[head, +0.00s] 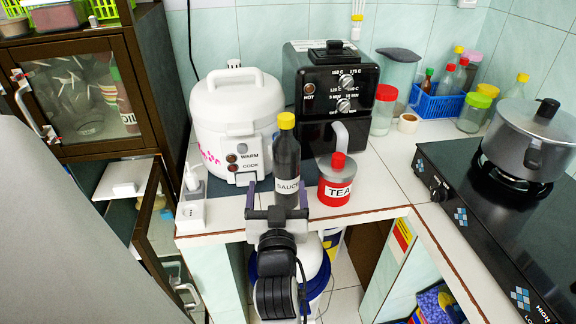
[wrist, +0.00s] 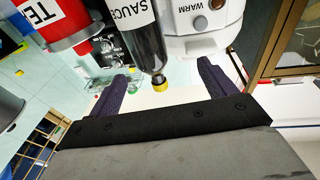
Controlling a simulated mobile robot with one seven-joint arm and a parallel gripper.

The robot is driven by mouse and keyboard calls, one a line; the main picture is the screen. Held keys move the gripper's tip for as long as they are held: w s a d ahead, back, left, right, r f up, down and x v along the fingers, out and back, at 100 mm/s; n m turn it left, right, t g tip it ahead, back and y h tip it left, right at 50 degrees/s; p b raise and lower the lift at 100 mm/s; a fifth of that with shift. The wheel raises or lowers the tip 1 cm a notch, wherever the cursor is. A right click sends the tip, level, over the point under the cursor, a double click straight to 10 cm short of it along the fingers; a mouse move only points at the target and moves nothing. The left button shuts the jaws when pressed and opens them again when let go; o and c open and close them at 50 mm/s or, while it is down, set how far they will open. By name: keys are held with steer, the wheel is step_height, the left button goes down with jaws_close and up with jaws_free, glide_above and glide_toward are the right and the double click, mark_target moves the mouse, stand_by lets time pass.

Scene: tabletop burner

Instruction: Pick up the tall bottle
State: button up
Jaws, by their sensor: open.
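The tall bottle (head: 287,155) is dark with a yellow cap and a white SAUCE label, and stands upright on the white tiled counter. My gripper (head: 277,190) is open at the counter's front edge, its purple fingers toward the bottle. In the wrist view, which is upside down, the bottle (wrist: 146,40) shows between the two fingers of my gripper (wrist: 163,70), nearer the left one. I see no finger closed on it. Whether the bottle is within the fingers' reach or just beyond the tips is unclear.
A red TEA canister (head: 335,182) stands close at the bottle's right. A white rice cooker (head: 235,120) is behind left, and a black toaster oven (head: 330,85) behind. A power strip (head: 190,205) lies left. A pot (head: 540,135) sits on the stove at right.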

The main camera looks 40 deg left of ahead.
mark_target(285, 181)
steer(key=shift+g+h, duration=0.3)
steer(key=shift+h, duration=0.6)
steer(key=w+a+f, duration=0.1)
steer(key=w, duration=0.1)
steer(key=w+a+f, duration=0.1)
steer(key=w, duration=0.1)
steer(key=w+a+f+b, duration=0.1)
steer(key=w+f, duration=0.1)
steer(key=shift+w+a, duration=0.25)
steer(key=shift+w, duration=0.15)
steer(key=shift+p+x, duration=0.85)
steer(key=shift+x, duration=2.05)
steer(key=shift+d+f, duration=0.1)
steer(key=c, duration=1.3)
steer(key=shift+c, duration=0.5)
steer(key=shift+r, duration=0.2)
